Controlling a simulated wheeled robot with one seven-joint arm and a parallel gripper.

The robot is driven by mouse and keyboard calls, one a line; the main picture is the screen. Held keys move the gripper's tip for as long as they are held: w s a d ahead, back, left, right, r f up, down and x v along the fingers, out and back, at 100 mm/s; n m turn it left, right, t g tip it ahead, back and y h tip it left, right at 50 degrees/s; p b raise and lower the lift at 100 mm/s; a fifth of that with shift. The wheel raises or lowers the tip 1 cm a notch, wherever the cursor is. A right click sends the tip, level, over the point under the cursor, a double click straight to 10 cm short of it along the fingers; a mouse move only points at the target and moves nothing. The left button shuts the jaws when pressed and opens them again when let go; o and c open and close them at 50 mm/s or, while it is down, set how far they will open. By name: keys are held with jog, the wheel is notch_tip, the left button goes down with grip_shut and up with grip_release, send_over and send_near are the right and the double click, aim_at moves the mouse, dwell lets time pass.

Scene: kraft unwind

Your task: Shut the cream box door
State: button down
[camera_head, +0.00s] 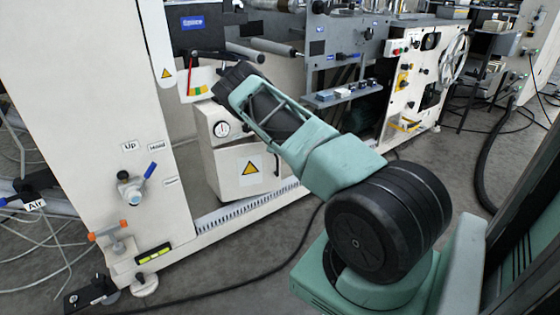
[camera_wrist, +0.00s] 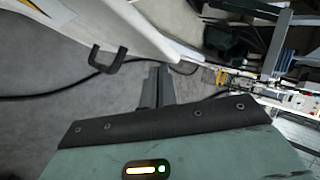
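The cream box (camera_head: 208,122) with a round gauge is on the machine's lower frame in the head view. Its cream door (camera_head: 232,180), below the gauge, bears a yellow warning triangle. The door seems to stand out from the box, but I cannot tell how far. A dark handle shows at its right edge. In the wrist view a pale panel (camera_wrist: 88,25) with a black handle (camera_wrist: 104,60) lies left of my gripper (camera_wrist: 158,85). The gripper's fingers look together, with nothing visible between them and apart from the handle. In the head view my arm hides the fingertips.
A tall cream machine panel (camera_head: 100,95) with a blue-handled valve (camera_head: 130,188) stands left of the box. Rollers (camera_head: 270,47) and a small shelf (camera_head: 345,95) are nearby. A black cable crosses the grey floor (camera_head: 235,265), which is otherwise open before the machine.

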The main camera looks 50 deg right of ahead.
jog(key=shift+w+d+n+t+y+b, duration=0.1)
jog(key=shift+w+d+n+t+b, duration=0.25)
jog(key=shift+w+b, duration=0.4)
jog(key=shift+w+d+n+t+y+b, duration=0.1)
jog(key=shift+w+d+n+t+b, duration=0.15)
jog(key=shift+w+d+b, duration=0.4)
jog(key=shift+w+d+n+t+y+b, duration=0.15)
jog(key=shift+w+d+n+b, duration=0.25)
jog(key=shift+w+b, duration=0.45)
jog(key=shift+a, duration=0.1)
